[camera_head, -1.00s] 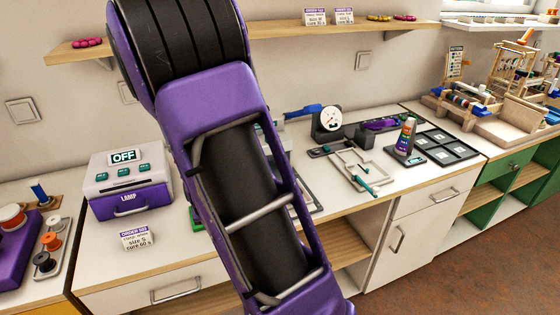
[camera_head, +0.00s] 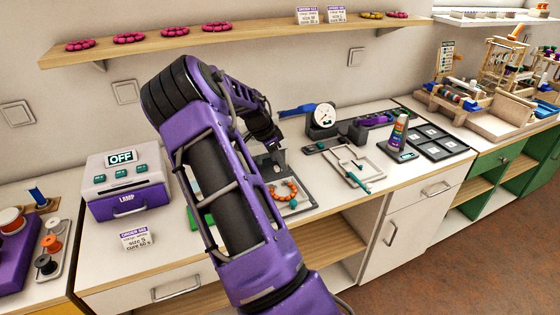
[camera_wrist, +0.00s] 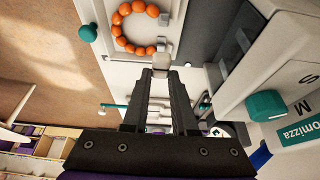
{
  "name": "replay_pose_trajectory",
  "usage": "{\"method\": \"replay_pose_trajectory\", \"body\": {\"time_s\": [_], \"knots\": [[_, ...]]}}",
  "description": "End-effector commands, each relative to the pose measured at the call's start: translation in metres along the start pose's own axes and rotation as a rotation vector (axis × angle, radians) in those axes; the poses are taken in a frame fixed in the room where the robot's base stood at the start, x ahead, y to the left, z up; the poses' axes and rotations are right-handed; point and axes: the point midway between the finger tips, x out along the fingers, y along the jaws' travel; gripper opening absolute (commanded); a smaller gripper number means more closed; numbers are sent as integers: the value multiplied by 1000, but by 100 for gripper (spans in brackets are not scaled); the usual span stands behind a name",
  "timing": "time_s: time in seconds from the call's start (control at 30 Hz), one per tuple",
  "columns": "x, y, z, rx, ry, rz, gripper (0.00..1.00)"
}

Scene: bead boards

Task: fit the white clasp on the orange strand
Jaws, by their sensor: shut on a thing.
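The orange strand (camera_head: 284,190) is a curved string of round orange beads on a grey board beneath my gripper. In the wrist view, the strand (camera_wrist: 128,14) forms an open loop at the top, with a small pale piece (camera_wrist: 164,20) near its right end. My gripper (camera_wrist: 161,74) is shut on the white clasp (camera_wrist: 161,55), a small pale block at the fingertips. The clasp appears close to the strand's lower right end, but I cannot tell whether they touch. In the head view, the arm hides part of the board.
A purple lamp box (camera_head: 128,187) reading OFF stands left of the arm. A round dial gauge (camera_head: 323,117) stands behind right. A frame with a teal handle (camera_head: 357,171) lies right of the board. A shelf (camera_head: 220,38) runs along the wall above.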

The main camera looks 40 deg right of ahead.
Motion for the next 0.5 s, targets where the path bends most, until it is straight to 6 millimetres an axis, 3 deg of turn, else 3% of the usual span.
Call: {"method": "replay_pose_trajectory", "body": {"time_s": [0.5], "knots": [[45, 0, 19, -3, -1, -1, 0]]}}
